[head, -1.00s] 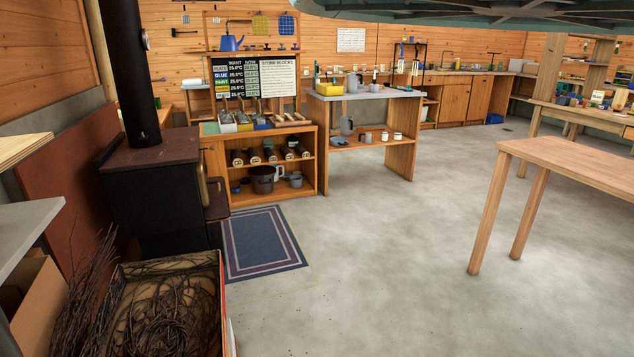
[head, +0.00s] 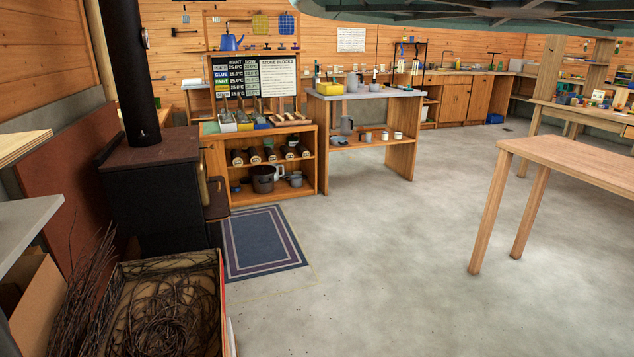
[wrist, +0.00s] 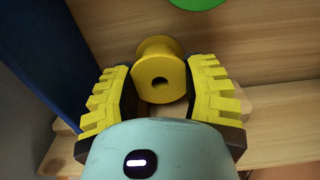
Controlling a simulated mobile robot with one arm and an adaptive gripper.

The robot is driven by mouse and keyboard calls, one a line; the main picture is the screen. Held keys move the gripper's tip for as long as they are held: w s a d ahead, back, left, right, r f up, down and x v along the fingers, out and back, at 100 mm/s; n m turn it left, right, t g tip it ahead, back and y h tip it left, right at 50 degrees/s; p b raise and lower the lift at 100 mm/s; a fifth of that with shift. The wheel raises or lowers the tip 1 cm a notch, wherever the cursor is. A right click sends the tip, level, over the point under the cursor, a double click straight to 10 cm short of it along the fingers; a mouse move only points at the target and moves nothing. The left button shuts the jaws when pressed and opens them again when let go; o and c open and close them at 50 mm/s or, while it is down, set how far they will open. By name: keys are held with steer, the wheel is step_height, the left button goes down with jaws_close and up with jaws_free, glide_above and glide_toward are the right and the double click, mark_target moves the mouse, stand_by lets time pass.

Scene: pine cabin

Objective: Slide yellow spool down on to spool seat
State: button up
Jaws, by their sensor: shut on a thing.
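The yellow spool (wrist: 160,75) is in the wrist view, a flanged cylinder with a dark hole in its near end. My gripper (wrist: 163,88) is shut on it, with one yellow ribbed finger on each side. The spool's far flange shows above the fingers, in front of a wooden surface. I cannot make out the spool seat for certain; pale wooden pieces show low behind the fingers. Neither the spool nor my gripper shows in the head view.
In the wrist view a dark blue panel (wrist: 40,55) stands at left and a green round thing (wrist: 197,3) is at the top. The head view shows a black stove (head: 155,200), a crate of twigs (head: 222,300), a wooden table (head: 580,160) and open concrete floor.

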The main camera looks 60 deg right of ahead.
steer(key=shift+c, duration=1.4)
steer(key=shift+r+p, duration=2.6)
steer(key=shift+r, duration=0.35)
